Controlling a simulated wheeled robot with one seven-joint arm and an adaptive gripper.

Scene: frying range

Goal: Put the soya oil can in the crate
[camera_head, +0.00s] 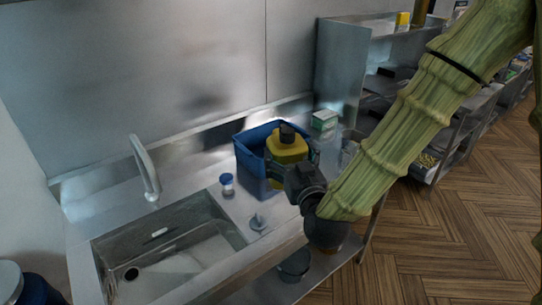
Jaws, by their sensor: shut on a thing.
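A yellow can with a dark cap (289,150), which I take to be the soya oil can, is in my gripper (290,172). My gripper is shut on it, and the dark fingers and wrist cover its lower part. The blue crate (250,163) stands on the steel counter against the back wall. The can appears over the crate's right part in the picture. I cannot tell how far its base is above or inside the crate, because the crate's near wall and my gripper hide it.
A sink (170,248) with a tap (146,170) lies to the left. A small blue-capped jar (227,184) stands left of the crate. A green and white box (324,120) stands behind it on the right. Steel shelves (375,70) stand farther right, beside wooden floor.

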